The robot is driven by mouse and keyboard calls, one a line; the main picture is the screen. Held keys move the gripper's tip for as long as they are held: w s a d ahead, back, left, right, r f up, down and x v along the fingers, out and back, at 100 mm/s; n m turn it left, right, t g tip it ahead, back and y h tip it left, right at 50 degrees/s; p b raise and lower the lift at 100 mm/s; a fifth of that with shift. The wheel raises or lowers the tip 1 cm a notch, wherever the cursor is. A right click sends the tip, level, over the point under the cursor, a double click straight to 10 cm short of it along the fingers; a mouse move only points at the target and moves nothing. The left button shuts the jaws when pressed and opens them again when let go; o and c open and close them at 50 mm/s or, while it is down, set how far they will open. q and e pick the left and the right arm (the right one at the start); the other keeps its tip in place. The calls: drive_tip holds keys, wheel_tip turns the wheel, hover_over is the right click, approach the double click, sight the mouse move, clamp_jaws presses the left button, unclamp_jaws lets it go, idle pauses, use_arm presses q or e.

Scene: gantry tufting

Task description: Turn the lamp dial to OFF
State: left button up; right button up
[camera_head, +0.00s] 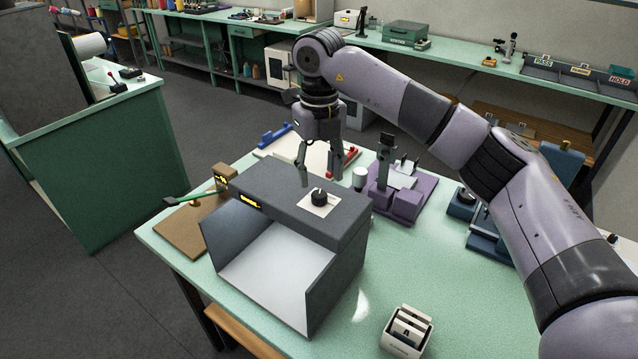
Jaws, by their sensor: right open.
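The lamp dial (319,196) is a small black knob on a white plate, on top of a dark grey box (275,201) with an open, pale-lined front. The dial's markings are too small to read. My right gripper (319,182) points down just above and behind the dial, with its fingers spread apart. It appears empty, and I cannot tell whether a fingertip touches the top of the box. My left gripper is not in view.
The box stands on a green table (440,275). A purple fixture (400,200) and blue fixtures (485,220) stand to its right. A brown board (188,232) lies to its left. A small white card holder (406,332) stands at the front.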

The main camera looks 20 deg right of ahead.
sight(319, 193)
drive_tip(key=f, duration=0.2)
drive_tip(key=f+p, duration=0.1)
drive_tip(key=shift+s+f, duration=0.2)
drive_tip(key=shift+f, duration=0.7)
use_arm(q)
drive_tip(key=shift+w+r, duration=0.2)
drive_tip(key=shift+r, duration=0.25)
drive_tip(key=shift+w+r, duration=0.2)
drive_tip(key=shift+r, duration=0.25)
use_arm(e)
drive_tip(key=shift+f, duration=0.1)
drive_tip(key=shift+c, duration=0.6)
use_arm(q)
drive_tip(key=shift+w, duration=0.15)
use_arm(e)
drive_tip(key=shift+w, duration=0.1)
clamp_jaws()
